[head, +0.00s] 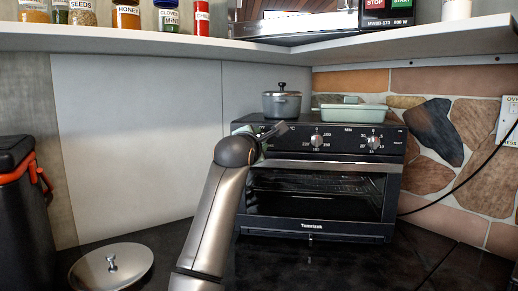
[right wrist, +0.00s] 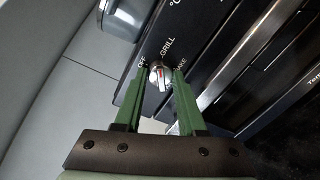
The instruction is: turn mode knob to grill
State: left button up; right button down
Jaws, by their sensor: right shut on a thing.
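The black toaster oven (head: 310,222) stands on the dark counter with a row of knobs across its top panel. The mode knob (right wrist: 160,76) shows in the right wrist view, small and silvery with a red mark on its face. Labels OFF, GRILL and one partly hidden, seemingly BAKE, lie around it; which label the mark points at is too small to tell. My right gripper (right wrist: 160,78) has its green fingers closed on both sides of this knob. In the head view my right gripper (head: 277,131) covers the knob at the panel's left. My left gripper is not in view.
A grey pot (head: 282,105) and a pale green dish (head: 353,112) sit on the oven. Two other knobs (head: 317,141) (head: 375,142) are to the right. A round metal lid (head: 98,270) lies on the counter at left. A shelf (head: 180,43) with jars overhangs.

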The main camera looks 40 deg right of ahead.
jog(key=shift+m+b, duration=0.3)
jog(key=shift+m, duration=0.9)
jog(key=shift+m+b, duration=0.3)
jog(key=shift+b, duration=0.05)
jog(key=c, duration=0.5)
grip_release()
